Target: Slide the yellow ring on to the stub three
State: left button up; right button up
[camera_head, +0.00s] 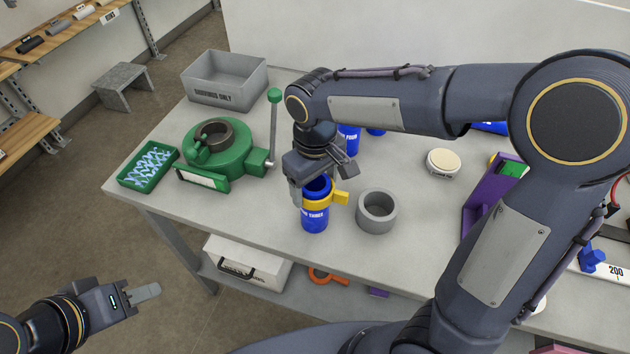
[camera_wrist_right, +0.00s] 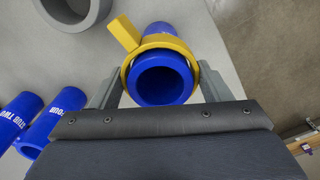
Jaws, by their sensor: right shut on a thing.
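The blue stub three (camera_head: 314,220) stands upright on the table near its front edge, with "THREE" lettered on its side. The yellow ring (camera_head: 327,198) sits around its upper part, with its tab pointing right. My right gripper (camera_head: 314,192) is above the stub and shut on the ring. In the right wrist view the ring (camera_wrist_right: 158,42) encircles the blue stub (camera_wrist_right: 162,78), whose open end faces the camera, and the fingers press the ring from both sides. My left gripper (camera_head: 148,292) is off the table at lower left; its jaw gap does not show clearly.
A grey pipe ring (camera_head: 376,211) stands just right of the stub. Stub four (camera_head: 349,138) is behind, partly hidden by my right arm. A green clamp (camera_head: 218,150), green tray (camera_head: 149,166) and grey bin (camera_head: 225,80) are at left. A purple stand (camera_head: 488,197) is at right.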

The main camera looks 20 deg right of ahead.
jog(key=shift+f, duration=0.4)
jog(key=o, duration=1)
jog(key=shift+o, duration=0.2)
notch_tip(320, 180, up, 8)
jog(key=shift+f+b, duration=0.1)
jog(key=shift+b, duration=0.2)
